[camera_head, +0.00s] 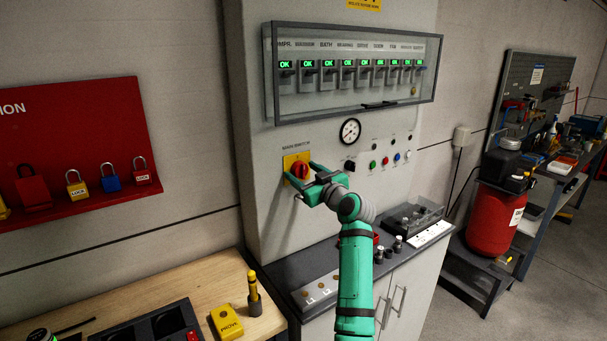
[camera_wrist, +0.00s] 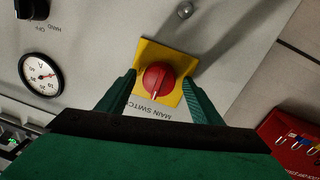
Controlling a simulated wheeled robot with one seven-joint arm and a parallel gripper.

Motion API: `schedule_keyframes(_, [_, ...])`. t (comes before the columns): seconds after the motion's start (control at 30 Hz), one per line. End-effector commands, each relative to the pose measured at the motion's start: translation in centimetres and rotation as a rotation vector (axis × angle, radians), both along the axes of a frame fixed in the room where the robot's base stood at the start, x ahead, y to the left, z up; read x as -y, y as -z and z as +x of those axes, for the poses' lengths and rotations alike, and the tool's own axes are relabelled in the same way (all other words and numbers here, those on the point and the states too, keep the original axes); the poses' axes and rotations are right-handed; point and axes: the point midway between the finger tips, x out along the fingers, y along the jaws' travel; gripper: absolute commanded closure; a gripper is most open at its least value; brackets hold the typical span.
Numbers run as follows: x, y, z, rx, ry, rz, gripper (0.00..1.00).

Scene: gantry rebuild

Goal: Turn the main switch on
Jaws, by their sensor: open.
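The main switch is a red rotary knob (camera_head: 300,171) on a yellow square plate (camera_head: 289,162), set in the grey cabinet front under the label "MAIN SWITCH". In the wrist view the red knob (camera_wrist: 157,77) sits between my two fingers, with the yellow plate (camera_wrist: 172,54) around it. A pale mark line shows on the knob. My gripper (camera_head: 298,182) is open in front of the switch, one finger on each side of the knob; it also shows in the wrist view (camera_wrist: 160,95). I cannot tell whether the fingers touch the knob.
A round gauge (camera_head: 350,131) and a black selector (camera_head: 349,166) sit right of the switch, with several coloured buttons. A glazed breaker box (camera_head: 350,75) juts out above. A red lock board (camera_head: 75,150) hangs left. A grey counter (camera_head: 290,270) lies below.

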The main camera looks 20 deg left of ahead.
Motion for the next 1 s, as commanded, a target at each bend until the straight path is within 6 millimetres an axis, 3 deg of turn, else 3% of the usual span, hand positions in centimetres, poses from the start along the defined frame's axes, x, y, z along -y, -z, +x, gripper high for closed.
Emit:
schedule_keyframes(0.2, [-0.01, 0.01, 0.00, 0.000, 0.000, 0.000, 0.43])
schedule_keyframes(0.37, [-0.01, 0.01, -0.01, 0.000, 0.000, 0.000, 0.81])
schedule_keyframes(0.73, [0.00, 0.02, 0.00, -0.034, 0.001, 0.027, 0.81])
schedule_keyframes(1.0, [-0.02, -0.01, -0.01, -0.166, 0.000, 0.129, 0.81])
